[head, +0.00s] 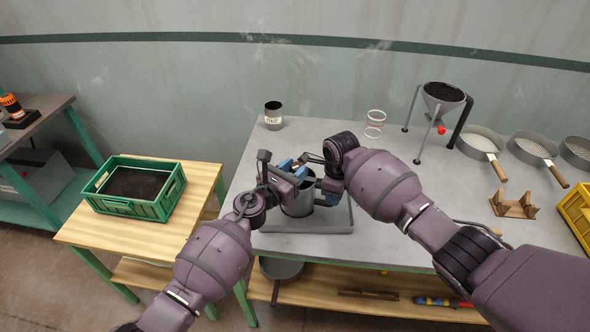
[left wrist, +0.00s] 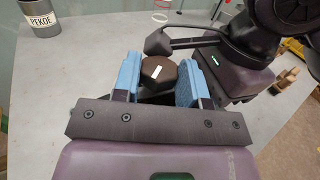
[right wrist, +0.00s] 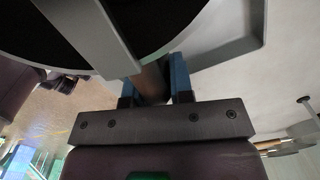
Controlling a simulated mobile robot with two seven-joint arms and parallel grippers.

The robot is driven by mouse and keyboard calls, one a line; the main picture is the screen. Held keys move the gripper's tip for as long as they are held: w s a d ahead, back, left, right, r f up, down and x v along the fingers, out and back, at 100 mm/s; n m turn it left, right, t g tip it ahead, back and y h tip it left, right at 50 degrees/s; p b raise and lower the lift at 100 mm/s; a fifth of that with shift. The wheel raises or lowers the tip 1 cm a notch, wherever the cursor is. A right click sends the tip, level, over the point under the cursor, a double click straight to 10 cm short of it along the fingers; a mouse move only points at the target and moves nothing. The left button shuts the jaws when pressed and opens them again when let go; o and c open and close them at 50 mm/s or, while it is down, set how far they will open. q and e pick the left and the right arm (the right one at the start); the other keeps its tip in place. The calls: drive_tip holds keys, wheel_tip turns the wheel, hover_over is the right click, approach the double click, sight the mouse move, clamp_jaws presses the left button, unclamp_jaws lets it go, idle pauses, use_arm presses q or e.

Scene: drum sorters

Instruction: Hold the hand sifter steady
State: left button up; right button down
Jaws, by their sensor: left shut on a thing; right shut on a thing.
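The hand sifter (head: 298,204) is a grey metal cylinder standing over a shallow grey tray (head: 308,228) on the table. In the right wrist view its grey rim and crossbar (right wrist: 90,35) show above a dark inside. My right gripper (head: 322,185) is shut on its brown handle (right wrist: 152,82), at the sifter's right side. My left gripper (head: 287,168) is shut on a dark brown knob (left wrist: 157,72) with a white mark, above the sifter. The knob sits between the blue finger pads. My grippers hide much of the sifter's top, and its contact with the tray is unclear.
A can labelled PEKOE (head: 273,117) and a glass-like ringed stand (head: 375,122) are at the back. A funnel of dark material (head: 443,97) stands on legs, with several sieves (head: 482,142) to its right. A green crate (head: 160,208) sits on the wooden table at left.

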use_arm(q)
drive_tip(key=shift+w+a+m+g+h, duration=0.1)
drive_tip(key=shift+m+g+h, duration=0.95)
drive_tip(key=shift+g, duration=0.2)
drive_tip(key=shift+w+a+m+g+h, duration=0.1)
drive_tip(key=shift+m+g+h, duration=0.95)
drive_tip(key=shift+g, duration=0.2)
drive_tip(key=o, duration=0.9)
drive_tip(key=v, duration=1.2)
